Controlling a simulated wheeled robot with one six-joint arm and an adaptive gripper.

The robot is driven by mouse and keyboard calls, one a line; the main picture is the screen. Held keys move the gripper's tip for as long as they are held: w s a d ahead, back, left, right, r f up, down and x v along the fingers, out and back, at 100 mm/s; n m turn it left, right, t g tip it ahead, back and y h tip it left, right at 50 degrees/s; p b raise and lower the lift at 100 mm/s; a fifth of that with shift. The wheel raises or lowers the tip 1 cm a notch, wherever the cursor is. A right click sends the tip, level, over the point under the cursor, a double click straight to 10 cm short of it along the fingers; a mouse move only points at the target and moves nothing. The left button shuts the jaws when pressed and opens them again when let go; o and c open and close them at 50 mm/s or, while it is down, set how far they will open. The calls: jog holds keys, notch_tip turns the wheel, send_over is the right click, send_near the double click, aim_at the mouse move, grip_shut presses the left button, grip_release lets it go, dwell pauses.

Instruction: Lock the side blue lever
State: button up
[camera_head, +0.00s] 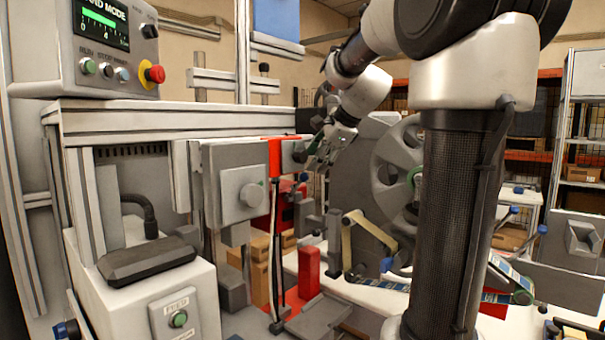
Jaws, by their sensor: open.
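My gripper (318,163) is in the middle of the view, left of a large grey reel (388,180) and just right of a red-and-grey machine part. It is open, and I see nothing held in it. Several small blue parts show. A blue knob (386,265) is below the reel, well below my gripper. Another blue tip (541,229) is at the right, and a dark blue knob (66,330) is at the lower left edge. I cannot tell which of these is the side lever, or whether it is locked.
A control panel (105,45) with a red emergency button is at upper left. A grey box with a knob (240,185) stands left of my gripper. A red block (309,272) is below it. My arm column covers part of the right side. Shelves stand behind at right.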

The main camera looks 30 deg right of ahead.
aim_at(297, 186)
jog(key=x, duration=0.6)
jog(key=shift+w+f, duration=0.2)
jog(key=shift+f, duration=0.1)
jog(key=shift+c, duration=0.3)
grip_shut()
